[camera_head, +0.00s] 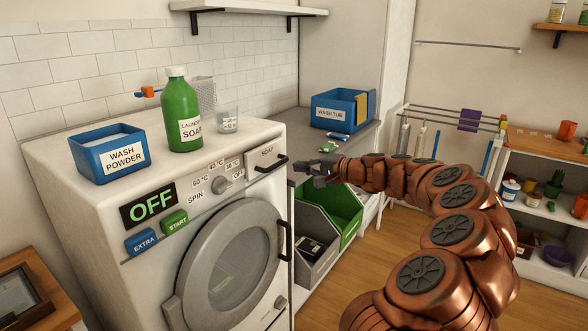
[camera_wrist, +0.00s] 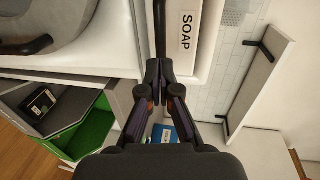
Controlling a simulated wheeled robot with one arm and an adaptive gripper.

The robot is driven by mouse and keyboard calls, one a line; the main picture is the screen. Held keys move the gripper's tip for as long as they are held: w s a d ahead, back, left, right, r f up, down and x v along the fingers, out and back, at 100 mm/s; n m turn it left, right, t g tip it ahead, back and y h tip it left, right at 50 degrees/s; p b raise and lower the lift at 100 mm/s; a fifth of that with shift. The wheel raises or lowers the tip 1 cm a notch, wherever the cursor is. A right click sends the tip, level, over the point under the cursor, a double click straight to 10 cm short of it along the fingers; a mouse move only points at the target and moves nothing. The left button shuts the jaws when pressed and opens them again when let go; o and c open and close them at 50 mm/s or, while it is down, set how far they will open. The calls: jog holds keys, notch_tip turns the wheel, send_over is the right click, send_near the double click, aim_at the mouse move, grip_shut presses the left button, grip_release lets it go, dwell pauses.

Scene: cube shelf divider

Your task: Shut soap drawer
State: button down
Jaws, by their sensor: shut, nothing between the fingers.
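The soap drawer (camera_head: 266,154) is at the top right of the washing machine's front, a white panel labelled SOAP with a black bar handle (camera_head: 271,165). It looks flush or nearly flush with the machine; I cannot tell whether a small gap remains. My gripper (camera_head: 303,168) is just right of the handle in the head view, pointing toward the machine. In the wrist view the drawer front (camera_wrist: 188,58) is above the fingers, with the dark handle (camera_wrist: 160,28) beyond the fingertips (camera_wrist: 157,70). The fingers are shut and empty. Contact with the handle cannot be told.
A green soap bottle (camera_head: 181,112), a blue wash powder box (camera_head: 107,156) and a clear cup (camera_head: 227,121) stand on the washing machine (camera_head: 70,205). A blue wash tub (camera_head: 335,110) is on the counter behind. Grey and green bins (camera_head: 345,208) stand below my gripper.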

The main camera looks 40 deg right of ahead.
jog(key=b+v, duration=0.1)
jog(key=v, duration=0.7)
jog(key=shift+s+d, duration=0.15)
jog(key=shift+s, duration=0.2)
jog(key=w+a+r+n+g+y+p, duration=0.1)
jog(key=a+r+n+g+y, duration=0.15)
jog(key=a, duration=0.75)
jog(key=a+r+n+g+y+p, duration=0.1)
jog(key=a+n+g, duration=0.15)
jog(key=a, duration=0.65)
jog(key=s+a+f+n+g+p, duration=0.1)
jog(key=s+a+n+g, duration=0.15)
jog(key=a, duration=0.45)
jog(key=s+a+f+n+g+p, duration=0.1)
jog(key=s+a+n+g, duration=0.15)
jog(key=a, duration=0.55)
jog(key=s+a+f+n+g+h+p, duration=0.2)
jog(key=s+a, duration=0.2)
jog(key=s, duration=0.3)
jog(key=s+a+f+n+g+h+p, duration=0.1)
jog(key=s+a+f+g+h, duration=0.15)
jog(key=s, duration=0.45)
jog(key=s+d+f+n+g+h+p, duration=0.1)
jog(key=s+d+f+g+h+p, duration=0.1)
jog(key=s, duration=1.1)
jog(key=shift+s+d+f+h+p, duration=0.35)
jog(key=shift+d+f+h, duration=0.55)
jog(key=shift+d+f, duration=0.15)
